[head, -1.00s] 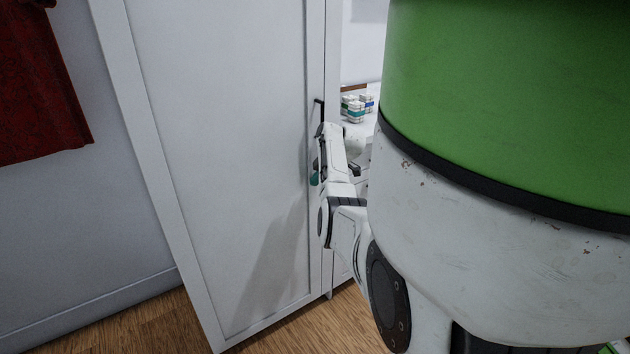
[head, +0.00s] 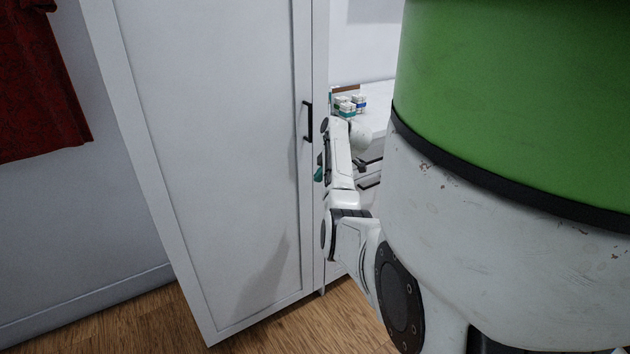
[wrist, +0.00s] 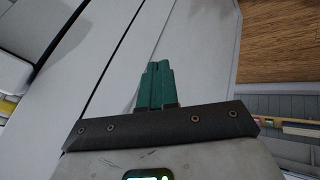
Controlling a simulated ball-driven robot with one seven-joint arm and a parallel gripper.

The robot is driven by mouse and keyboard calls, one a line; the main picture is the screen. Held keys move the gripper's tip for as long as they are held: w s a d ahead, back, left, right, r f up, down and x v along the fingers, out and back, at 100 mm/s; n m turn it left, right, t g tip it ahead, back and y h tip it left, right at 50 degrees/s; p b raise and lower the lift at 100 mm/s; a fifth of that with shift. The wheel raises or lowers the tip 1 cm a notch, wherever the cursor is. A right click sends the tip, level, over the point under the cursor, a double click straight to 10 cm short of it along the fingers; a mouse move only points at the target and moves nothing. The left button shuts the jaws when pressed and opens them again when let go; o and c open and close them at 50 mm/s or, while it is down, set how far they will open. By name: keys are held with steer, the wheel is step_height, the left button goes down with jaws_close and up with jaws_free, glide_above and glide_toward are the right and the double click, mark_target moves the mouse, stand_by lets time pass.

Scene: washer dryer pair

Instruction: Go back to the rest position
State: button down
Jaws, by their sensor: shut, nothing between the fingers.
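My gripper shows in the wrist view as two teal fingers (wrist: 157,84) closed together, with nothing between them. In the head view a teal part of it (head: 319,173) shows at the left side of my white arm, in front of the right edge of a tall white cabinet (head: 215,150). The cabinet's black handle (head: 308,121) is just above and left of it, apart from it. The cabinet door looks shut.
A white drawer unit (head: 370,170) stands right of the cabinet, with small boxes (head: 349,105) on top. A red cloth (head: 38,90) hangs on the left wall. Bare wood floor (head: 310,325) lies in front. My green and white body covers the right side.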

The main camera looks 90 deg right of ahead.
steer(key=v, duration=0.5)
steer(key=shift+s+d, duration=0.3)
steer(key=shift+d, duration=0.1)
steer(key=w+a+f+y+p, duration=0.1)
steer(key=w+a+f, duration=0.35)
steer(key=w, duration=0.35)
steer(key=w+a+f+y, duration=0.1)
steer(key=w+a+f, duration=0.2)
steer(key=w+a, duration=0.35)
steer(key=w+a+f+g+y+p, duration=0.1)
steer(key=w+a+f, duration=0.2)
steer(key=w+a, duration=0.45)
steer(key=w+a+f+g+y, duration=0.1)
steer(key=w+a+f, duration=0.3)
steer(key=a, duration=0.7)
steer(key=a+f+g, duration=0.1)
steer(key=a+f, duration=0.1)
steer(key=a, duration=1.4)
steer(key=s+a+r+p, duration=0.1)
steer(key=s+a, duration=0.3)
steer(key=a, duration=0.3)
steer(key=s+a+r+m+g+p, duration=0.1)
steer(key=s+a, duration=0.3)
steer(key=a, duration=0.4)
steer(key=shift+s+a+r+y, duration=0.15)
steer(key=shift+s+r+y, duration=0.05)
steer(key=shift+r+y, duration=0.15)
